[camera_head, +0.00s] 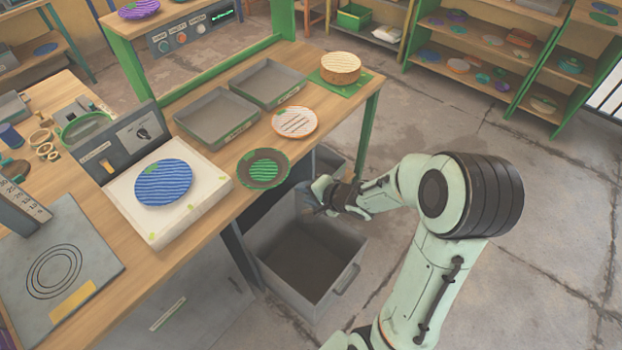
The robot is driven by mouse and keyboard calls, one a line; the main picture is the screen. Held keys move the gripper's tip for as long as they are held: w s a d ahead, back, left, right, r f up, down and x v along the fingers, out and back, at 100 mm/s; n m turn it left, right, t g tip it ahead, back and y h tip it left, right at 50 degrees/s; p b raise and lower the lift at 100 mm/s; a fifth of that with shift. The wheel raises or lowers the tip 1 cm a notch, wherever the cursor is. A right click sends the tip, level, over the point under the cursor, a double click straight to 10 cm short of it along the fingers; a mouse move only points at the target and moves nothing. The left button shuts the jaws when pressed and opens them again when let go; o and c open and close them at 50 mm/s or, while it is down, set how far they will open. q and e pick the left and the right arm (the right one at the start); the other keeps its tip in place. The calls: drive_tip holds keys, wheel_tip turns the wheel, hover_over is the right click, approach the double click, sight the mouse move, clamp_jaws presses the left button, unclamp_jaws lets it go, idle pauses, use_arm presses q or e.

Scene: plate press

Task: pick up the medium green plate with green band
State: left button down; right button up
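A round plate (263,169) with green bands across its middle and a dark brownish rim lies at the front edge of the wooden table, overhanging it slightly. It has a green tab at its upper left. My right gripper (312,198) is off the table edge, right of and below this plate in the picture, above the grey bin. It is apart from the plate. Its fingers are small and dark here, so their opening is unclear. My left gripper is out of view.
A blue striped plate (163,182) lies on a white block (205,193). A pale orange-striped plate (296,122) lies behind the green one. Grey trays (217,118) line the table's back. An open grey bin (353,262) stands on the floor below. Floor at right is clear.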

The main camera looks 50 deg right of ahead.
sight(283, 180)
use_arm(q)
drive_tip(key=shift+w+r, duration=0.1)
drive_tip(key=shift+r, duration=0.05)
use_arm(e)
drive_tip(key=r, duration=0.1)
drive_tip(key=d+r, duration=0.1)
drive_tip(key=shift+s+r+m, duration=0.1)
drive_tip(key=shift+r+m, duration=0.2)
drive_tip(key=shift+m, duration=0.1)
